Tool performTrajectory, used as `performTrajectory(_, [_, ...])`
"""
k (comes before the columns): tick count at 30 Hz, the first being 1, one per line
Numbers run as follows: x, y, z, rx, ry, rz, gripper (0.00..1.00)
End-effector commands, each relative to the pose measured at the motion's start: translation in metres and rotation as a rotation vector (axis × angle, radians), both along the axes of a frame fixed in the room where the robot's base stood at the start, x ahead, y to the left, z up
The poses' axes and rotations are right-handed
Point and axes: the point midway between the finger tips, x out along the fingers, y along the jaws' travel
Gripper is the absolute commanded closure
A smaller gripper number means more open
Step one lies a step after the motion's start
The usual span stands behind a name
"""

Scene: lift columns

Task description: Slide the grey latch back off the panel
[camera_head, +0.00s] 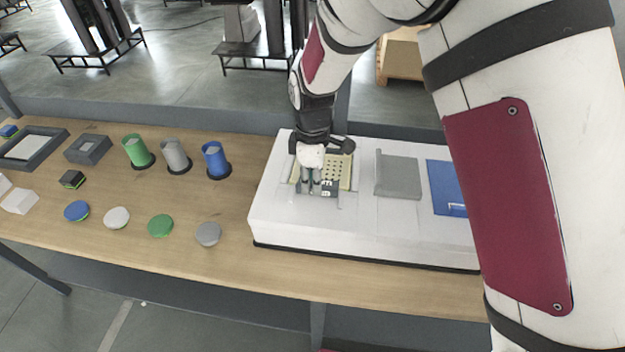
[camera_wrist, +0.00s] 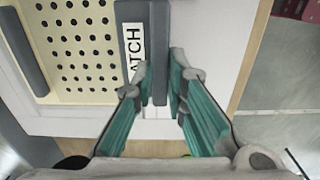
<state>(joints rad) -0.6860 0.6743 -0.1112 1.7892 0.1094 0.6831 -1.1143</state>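The grey latch (camera_wrist: 160,30) is a dark bar with a raised ridge and a white label of which "ATCH" is readable. In the wrist view it lies along the edge of the cream perforated panel (camera_wrist: 78,50). In the head view, the panel (camera_head: 339,172) sits on the white box, with the grey latch (camera_head: 330,188) at its near side, partly hidden by my fingers. My gripper (camera_wrist: 160,72) has one finger on each side of the latch's ridge, close against it, and looks shut on it. It points down at the box in the head view (camera_head: 311,188).
The white box (camera_head: 300,230) also bears a grey plate (camera_head: 398,177) and a blue plate (camera_head: 446,188) to the right. Coloured cylinders and discs, including a blue cylinder (camera_head: 215,160) and a grey disc (camera_head: 208,234), stand on the wooden table (camera_head: 130,255) to the left.

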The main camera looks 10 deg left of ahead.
Motion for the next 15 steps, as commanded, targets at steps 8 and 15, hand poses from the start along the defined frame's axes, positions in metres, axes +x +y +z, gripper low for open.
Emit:
performTrajectory(8, [-0.010,-0.001,0.001,-0.001,0.002,0.001,1.00])
performTrajectory(15, [-0.019,-0.001,0.000,-0.001,0.001,0.000,1.00])
